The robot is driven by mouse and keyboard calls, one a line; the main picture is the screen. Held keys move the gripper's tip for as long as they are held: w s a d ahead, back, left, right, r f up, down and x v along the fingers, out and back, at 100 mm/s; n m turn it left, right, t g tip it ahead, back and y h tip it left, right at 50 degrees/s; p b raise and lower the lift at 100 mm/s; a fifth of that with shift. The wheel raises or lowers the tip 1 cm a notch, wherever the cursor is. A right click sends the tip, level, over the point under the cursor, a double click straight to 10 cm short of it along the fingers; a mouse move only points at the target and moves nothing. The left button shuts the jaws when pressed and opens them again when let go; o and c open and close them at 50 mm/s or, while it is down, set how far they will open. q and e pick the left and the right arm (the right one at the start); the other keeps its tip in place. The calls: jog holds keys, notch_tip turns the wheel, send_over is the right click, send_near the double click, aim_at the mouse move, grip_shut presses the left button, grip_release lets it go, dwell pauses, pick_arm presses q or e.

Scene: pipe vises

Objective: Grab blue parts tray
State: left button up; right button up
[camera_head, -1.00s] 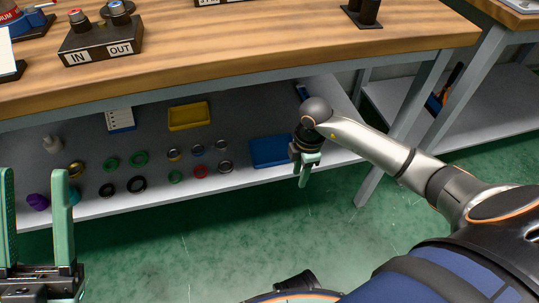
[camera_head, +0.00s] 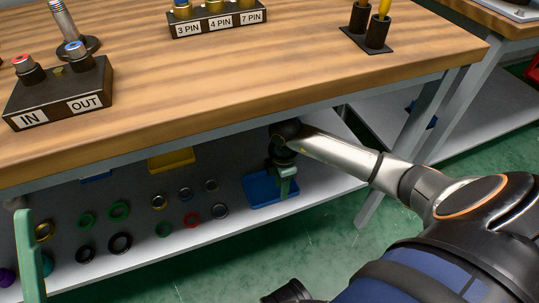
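The blue parts tray (camera_head: 258,192) lies on the white lower shelf under the workbench, near the shelf's front edge. My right gripper (camera_head: 286,188) reaches in from the right under the bench top and points down over the tray's right part, covering some of it. Its green fingers overlap the tray in the picture; I cannot tell whether they touch or grip it. Of my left gripper, only one green finger (camera_head: 29,255) shows at the lower left, away from the tray.
The bench top (camera_head: 240,75) overhangs the shelf. A yellow tray (camera_head: 172,161) and several coloured rings, such as a green one (camera_head: 119,211), lie left of the blue tray. A bench leg (camera_head: 415,120) stands behind my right arm. The IN/OUT block (camera_head: 60,93) sits on the bench.

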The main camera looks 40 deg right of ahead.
aim_at(270, 186)
notch_tip(270, 186, down, 4)
jog(key=shift+s+f+b, duration=0.1)
jog(key=shift+s+b, duration=0.05)
jog(key=shift+b, duration=0.75)
pick_arm(q)
notch_tip(270, 186, down, 3)
jog(key=shift+w+d+r, duration=0.1)
jog(key=shift+d+r, duration=0.05)
jog(key=shift+r, duration=0.05)
pick_arm(e)
jog(key=shift+c, duration=0.2)
grip_shut()
